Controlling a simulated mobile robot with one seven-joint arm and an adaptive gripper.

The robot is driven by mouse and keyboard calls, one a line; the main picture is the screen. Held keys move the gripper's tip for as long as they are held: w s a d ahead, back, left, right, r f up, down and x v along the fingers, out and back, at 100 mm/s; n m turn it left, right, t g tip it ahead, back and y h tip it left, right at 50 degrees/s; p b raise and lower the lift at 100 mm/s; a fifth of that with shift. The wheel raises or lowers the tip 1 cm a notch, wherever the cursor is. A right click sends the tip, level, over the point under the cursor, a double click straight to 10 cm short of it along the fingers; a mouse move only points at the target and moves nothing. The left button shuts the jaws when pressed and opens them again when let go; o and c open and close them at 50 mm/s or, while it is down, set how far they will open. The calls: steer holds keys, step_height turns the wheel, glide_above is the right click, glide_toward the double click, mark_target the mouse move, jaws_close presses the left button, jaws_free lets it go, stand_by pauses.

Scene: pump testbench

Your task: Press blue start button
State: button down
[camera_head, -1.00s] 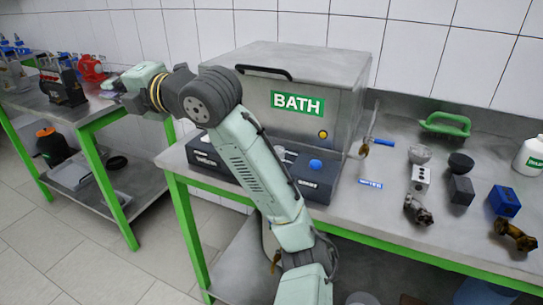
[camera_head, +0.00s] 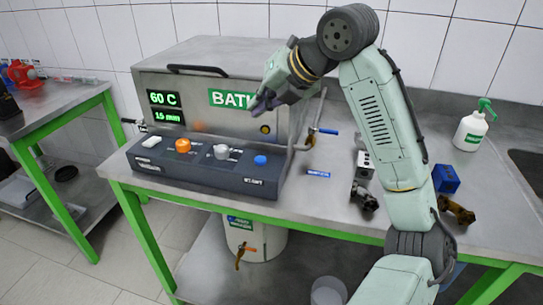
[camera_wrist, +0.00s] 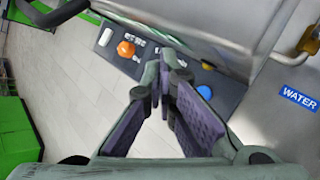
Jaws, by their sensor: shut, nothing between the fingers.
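The blue start button (camera_head: 261,160) is a round cap at the right end of the dark control panel (camera_head: 200,172) in front of the bath. My gripper (camera_head: 258,106) is above and behind the button, in front of the bath's face near the BATH label, apart from the button. In the wrist view the fingers (camera_wrist: 164,68) meet at their tips, with nothing between them. The blue button also shows there (camera_wrist: 205,92), just right of the fingers.
The panel also carries an orange knob (camera_head: 183,145), a grey knob (camera_head: 221,151) and a white switch (camera_head: 151,142). The steel bath (camera_head: 210,60) displays 60 C and 15 min. A blue-handled valve (camera_head: 328,131) stands right of it. Fixtures and a soap bottle (camera_head: 471,130) are further right.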

mark_target(264, 157)
steer(key=shift+s+d, duration=0.1)
steer(key=shift+d, duration=0.3)
steer(key=shift+f, duration=0.1)
step_height(264, 157, down, 9)
steer(key=b, duration=0.7)
stand_by(1.2)
steer(key=shift+f, duration=0.3)
steer(key=shift+f+b, duration=0.5)
steer(key=shift+b, duration=0.05)
stand_by(0.7)
steer(key=shift+r, duration=0.15)
steer(key=shift+r+p, duration=0.75)
steer(key=shift+r, duration=0.05)
